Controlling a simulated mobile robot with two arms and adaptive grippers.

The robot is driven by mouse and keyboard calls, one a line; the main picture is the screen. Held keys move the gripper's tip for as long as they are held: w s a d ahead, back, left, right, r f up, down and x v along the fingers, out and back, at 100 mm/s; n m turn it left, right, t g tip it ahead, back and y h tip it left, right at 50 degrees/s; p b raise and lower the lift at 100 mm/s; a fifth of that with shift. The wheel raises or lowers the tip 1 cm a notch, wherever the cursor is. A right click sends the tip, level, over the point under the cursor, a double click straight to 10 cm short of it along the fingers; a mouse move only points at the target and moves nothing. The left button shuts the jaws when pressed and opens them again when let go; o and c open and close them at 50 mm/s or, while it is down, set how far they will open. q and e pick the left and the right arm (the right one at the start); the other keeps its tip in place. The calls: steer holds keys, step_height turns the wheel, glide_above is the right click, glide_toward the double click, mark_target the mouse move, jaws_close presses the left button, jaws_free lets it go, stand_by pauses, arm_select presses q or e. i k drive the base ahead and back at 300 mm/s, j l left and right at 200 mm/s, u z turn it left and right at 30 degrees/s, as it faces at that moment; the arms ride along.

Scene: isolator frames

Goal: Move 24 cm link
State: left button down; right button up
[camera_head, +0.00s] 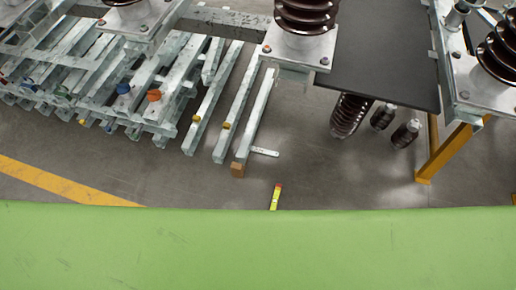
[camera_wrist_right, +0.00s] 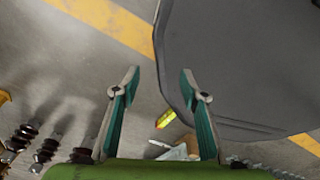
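A short, flat, pale metal link (camera_head: 265,152) lies on the grey floor in the head view, just right of the lower end of a long metal bar. I cannot read its length. A pale piece (camera_wrist_right: 176,153) low in the right wrist view is partly hidden by the gripper; I cannot tell if it is the same link. My right gripper (camera_wrist_right: 159,80) is open in the right wrist view, its two fingers wide apart with nothing between the tips. It does not show in the head view. My left gripper is in neither view.
A yellow strip with a red end (camera_head: 276,196) lies on the floor, also in the wrist view (camera_wrist_right: 165,118). Several metal bars (camera_head: 205,105) lie at left. Dark ribbed insulators (camera_head: 348,115) and a yellow leg (camera_head: 440,155) stand right. Open floor lies between.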

mark_target(263, 152)
steer(key=i+j+z, duration=0.1)
steer(key=j, duration=0.25)
steer(key=i+j+z, duration=0.15)
steer(key=j, duration=0.25)
steer(key=i+j+z, duration=0.1)
steer(key=j, duration=0.3)
steer(key=i+j+z, duration=0.15)
steer(key=j, duration=0.25)
steer(key=k, duration=0.05)
